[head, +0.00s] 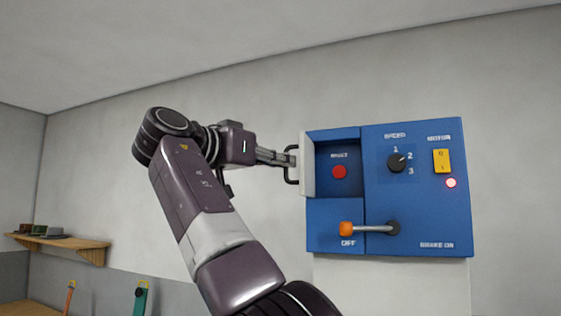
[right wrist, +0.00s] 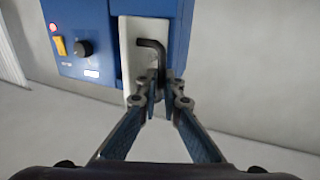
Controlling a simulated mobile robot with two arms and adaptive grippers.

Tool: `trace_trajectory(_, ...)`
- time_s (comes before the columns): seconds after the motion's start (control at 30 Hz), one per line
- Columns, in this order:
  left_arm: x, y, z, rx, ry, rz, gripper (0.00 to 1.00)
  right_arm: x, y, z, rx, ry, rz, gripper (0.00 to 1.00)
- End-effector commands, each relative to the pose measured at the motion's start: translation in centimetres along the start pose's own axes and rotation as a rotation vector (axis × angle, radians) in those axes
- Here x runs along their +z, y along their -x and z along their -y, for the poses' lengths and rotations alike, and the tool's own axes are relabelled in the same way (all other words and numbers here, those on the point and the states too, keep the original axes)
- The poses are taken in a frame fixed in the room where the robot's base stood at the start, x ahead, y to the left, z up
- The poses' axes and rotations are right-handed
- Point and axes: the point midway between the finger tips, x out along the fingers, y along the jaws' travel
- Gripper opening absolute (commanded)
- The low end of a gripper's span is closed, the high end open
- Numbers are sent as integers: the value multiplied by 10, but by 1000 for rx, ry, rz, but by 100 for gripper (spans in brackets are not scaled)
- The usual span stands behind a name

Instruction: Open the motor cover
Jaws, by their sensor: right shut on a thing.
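The cover (head: 307,165) is a pale panel at the left side of a blue control box (head: 420,215). It stands swung out from a recess, and a red button (head: 339,172) shows inside. Its dark bent handle (head: 288,179) is on the cover's left side. My right gripper (head: 289,159) is shut on this handle. In the right wrist view the fingertips (right wrist: 158,82) close around the lower part of the handle (right wrist: 150,45), with the pale cover (right wrist: 130,40) behind. My left gripper is in neither view.
The box also carries a dial (head: 397,162), a yellow switch (head: 441,161), a lit lamp (head: 451,183) and an orange-tipped lever (head: 368,229) pointing left towards OFF. A wooden shelf (head: 85,247) is on the wall at far left. The wall around the box is clear.

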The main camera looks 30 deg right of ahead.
Motion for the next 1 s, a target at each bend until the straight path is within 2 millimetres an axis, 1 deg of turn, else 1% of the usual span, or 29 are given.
trace_trajectory(0.03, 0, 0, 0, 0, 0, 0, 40, -5, -1, -2, 2, -2, -9, 0)
trace_trajectory(0.07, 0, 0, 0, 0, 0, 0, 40, -5, -1, -2, 2, -2, -9, 0)
trace_trajectory(0.1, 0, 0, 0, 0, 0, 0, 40, -5, -1, -2, 2, -2, -9, 7)
trace_trajectory(0.27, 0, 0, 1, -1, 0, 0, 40, -3, -1, -2, 1, -2, -6, 24)
trace_trajectory(0.5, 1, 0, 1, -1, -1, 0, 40, -1, 0, -1, 0, -1, -3, 24)
trace_trajectory(0.6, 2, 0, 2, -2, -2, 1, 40, -1, 5, 0, -1, -1, -3, 24)
trace_trajectory(0.67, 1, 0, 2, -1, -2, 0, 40, -2, 11, 0, -1, -1, -4, 24)
trace_trajectory(0.9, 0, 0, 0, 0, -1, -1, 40, -2, 51, -1, -1, -1, -4, 24)
trace_trajectory(1.0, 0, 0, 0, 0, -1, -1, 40, -2, 63, -2, 0, -2, -4, 24)
